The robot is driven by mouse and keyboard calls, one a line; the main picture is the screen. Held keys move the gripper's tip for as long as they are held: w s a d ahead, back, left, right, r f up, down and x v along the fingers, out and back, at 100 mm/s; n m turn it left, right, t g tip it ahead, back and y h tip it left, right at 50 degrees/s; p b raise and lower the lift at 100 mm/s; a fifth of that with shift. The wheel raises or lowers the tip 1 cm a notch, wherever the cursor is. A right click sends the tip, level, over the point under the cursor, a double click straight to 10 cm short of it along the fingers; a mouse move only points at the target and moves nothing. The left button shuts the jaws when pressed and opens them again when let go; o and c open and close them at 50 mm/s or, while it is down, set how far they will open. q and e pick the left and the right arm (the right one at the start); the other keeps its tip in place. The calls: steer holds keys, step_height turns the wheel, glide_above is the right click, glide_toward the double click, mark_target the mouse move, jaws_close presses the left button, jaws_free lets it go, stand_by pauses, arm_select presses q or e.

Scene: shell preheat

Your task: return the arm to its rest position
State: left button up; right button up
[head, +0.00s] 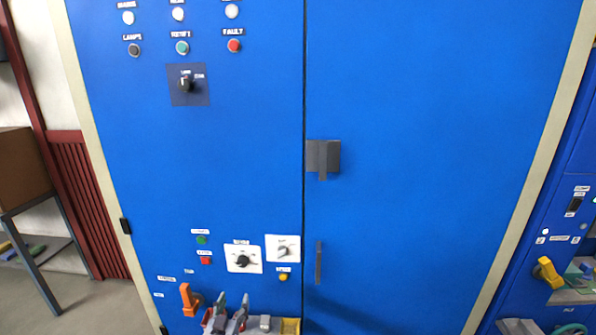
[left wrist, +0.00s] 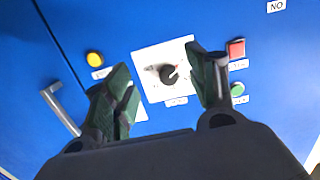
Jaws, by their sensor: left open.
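My left gripper (head: 231,310) shows at the bottom edge of the head view, in front of the lower part of the blue cabinet (head: 400,110). Its two fingers are apart with nothing between them. In the left wrist view the gripper (left wrist: 160,88) is also open and empty. A white plate with a dark rotary knob (left wrist: 169,74) shows beyond the gap between the fingers. The fingers look clear of the knob, but the exact distance cannot be told. I cannot make out my right gripper in either view.
An orange handle (head: 188,299) sticks out left of the gripper. White knob plates (head: 243,258), a yellow button (head: 283,277) and a vertical door handle (head: 318,262) are close by. Another blue cabinet with a yellow handle (head: 546,271) stands at right. A table (head: 30,205) stands at left.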

arm_select(q)
steer(key=s+d+f+g, duration=0.1)
steer(key=s+f+g, duration=0.35)
steer(key=f, duration=0.75)
steer(key=s+d+f+m+g, duration=0.1)
steer(key=s+f, duration=0.7)
steer(key=f, duration=0.5)
steer(key=s+d+f+g, duration=0.1)
steer(key=s+f+g, duration=0.35)
steer(key=f, duration=0.75)
steer(key=s+a+f+g, duration=0.2)
steer(key=s+f, duration=0.3)
steer(key=s, duration=0.7)
steer(key=s+a+f+g, duration=0.2)
steer(key=s+f, duration=0.4)
steer(key=s, duration=0.7)
steer(key=s+a+f+m+g, duration=0.1)
steer(key=s+a+f, duration=0.2)
steer(key=s, duration=0.9)
step_height(320, 180, down, 3)
steer(key=shift+s+a+r+g+y, duration=0.1)
steer(key=shift+s+a+g+y, duration=0.2)
steer(key=shift+a+g, duration=0.1)
steer(key=shift+w+d, duration=0.1)
